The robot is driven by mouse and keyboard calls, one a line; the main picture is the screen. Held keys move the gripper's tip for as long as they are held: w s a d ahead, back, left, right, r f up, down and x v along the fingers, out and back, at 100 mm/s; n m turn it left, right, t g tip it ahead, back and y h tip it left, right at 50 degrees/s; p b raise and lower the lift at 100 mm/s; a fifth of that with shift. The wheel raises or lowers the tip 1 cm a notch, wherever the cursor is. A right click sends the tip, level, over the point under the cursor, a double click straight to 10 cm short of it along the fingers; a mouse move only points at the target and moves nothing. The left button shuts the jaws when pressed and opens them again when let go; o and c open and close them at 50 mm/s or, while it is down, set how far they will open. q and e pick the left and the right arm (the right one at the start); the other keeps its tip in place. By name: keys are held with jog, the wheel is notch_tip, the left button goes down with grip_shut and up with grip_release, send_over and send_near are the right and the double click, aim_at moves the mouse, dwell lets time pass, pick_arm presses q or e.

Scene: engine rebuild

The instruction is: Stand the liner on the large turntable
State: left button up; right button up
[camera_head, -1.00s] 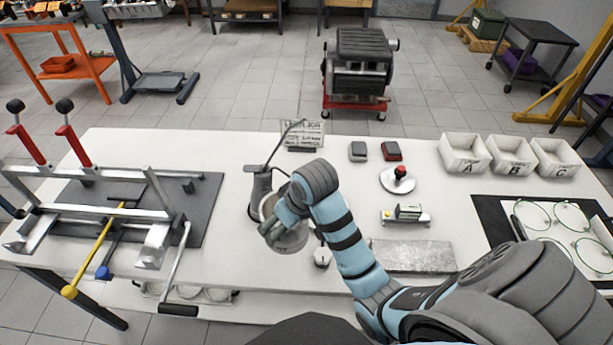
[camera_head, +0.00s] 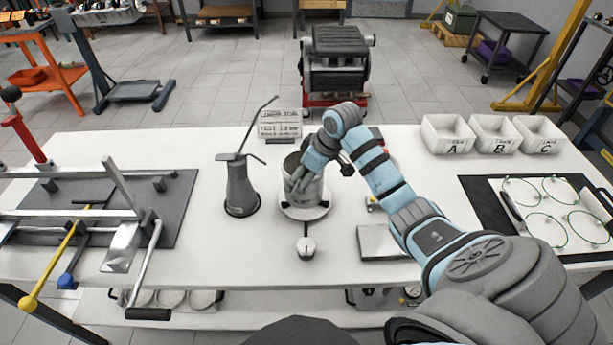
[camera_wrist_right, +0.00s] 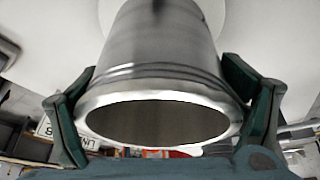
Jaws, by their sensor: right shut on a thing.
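The liner (camera_head: 309,190) is a grey metal cylinder, upright over the large turntable (camera_head: 305,212), a pale round disc on the table. Its lower end appears at the disc; I cannot tell whether it touches. My right gripper (camera_head: 299,180) is shut on the liner near its upper end. In the right wrist view the liner (camera_wrist_right: 160,65) fills the middle, its open rim towards the camera. The fingers of the right gripper (camera_wrist_right: 165,115) lie on both sides of it. My right arm hides part of the table behind. My left gripper is not in view.
A grey oil can (camera_head: 241,188) with a long spout stands just left of the turntable. A small pale device (camera_head: 306,247) sits in front of it. A metal frame fixture (camera_head: 125,240) occupies the left. Bins (camera_head: 447,135) and a ring tray (camera_head: 480,205) are at right.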

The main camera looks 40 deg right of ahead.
jog(key=o, duration=1.5)
jog(key=shift+c, duration=0.2)
jog(key=p+v, duration=0.2)
jog(key=v, duration=1)
jog(key=shift+r, duration=0.2)
